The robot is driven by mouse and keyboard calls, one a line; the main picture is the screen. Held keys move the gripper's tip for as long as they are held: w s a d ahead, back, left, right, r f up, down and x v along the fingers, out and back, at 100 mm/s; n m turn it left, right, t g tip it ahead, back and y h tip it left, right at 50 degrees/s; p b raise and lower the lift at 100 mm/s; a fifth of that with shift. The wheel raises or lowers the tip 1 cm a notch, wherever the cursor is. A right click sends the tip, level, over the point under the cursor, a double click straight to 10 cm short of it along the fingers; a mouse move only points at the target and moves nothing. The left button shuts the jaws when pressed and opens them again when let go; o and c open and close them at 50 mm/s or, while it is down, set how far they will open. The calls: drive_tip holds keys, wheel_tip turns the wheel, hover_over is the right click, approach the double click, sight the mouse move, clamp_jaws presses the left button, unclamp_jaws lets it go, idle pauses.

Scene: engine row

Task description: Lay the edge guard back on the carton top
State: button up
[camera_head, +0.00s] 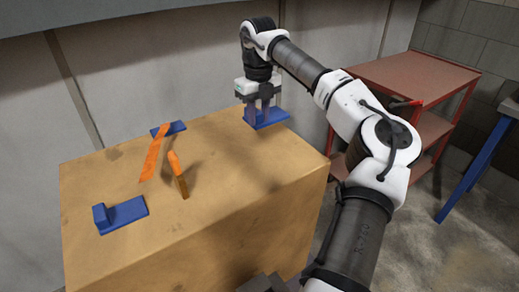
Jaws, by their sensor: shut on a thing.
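A brown carton (240,195) stands in front of me, its wide flat top in view. My gripper (262,110) points down over the far right part of that top. The gripper's fingers hide part of the guard.
A similar blue piece (130,212) lies at the carton's front left. An orange-handled tool (178,172) is mid-top. A red shelf cart (410,75) stands behind right.

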wheel_tip(320, 180, down, 12)
drive_tip(key=shift+f+p, duration=0.15)
drive_tip(key=shift+p, duration=0.9)
drive_tip(key=shift+f, duration=0.2)
drive_tip(key=o, duration=1)
drive_tip(key=shift+r, duration=0.1)
wheel_tip(320, 180, up, 12)
drive_tip(key=shift+r+b, duration=0.15)
drive_tip(key=shift+b, duration=0.95)
